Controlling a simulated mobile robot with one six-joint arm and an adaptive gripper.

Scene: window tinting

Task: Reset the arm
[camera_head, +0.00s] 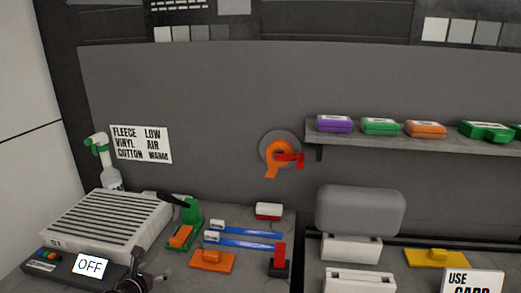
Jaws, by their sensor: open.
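My gripper (140,276) shows as a dark shape at the bottom left edge of the head view. It is in front of the grey slatted box and to the right of the white OFF sign (90,266). It is open, and nothing shows between its fingers. Most of the arm is out of the picture.
The slatted box (105,225) and spray bottle (110,178) stand at left. Blue-handled tools (245,232) and an orange block (212,261) lie mid-bench. A tape roll (280,152) hangs on the grey wall. A shelf (400,138) holds coloured boxes. A grey roll (360,208) is at right.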

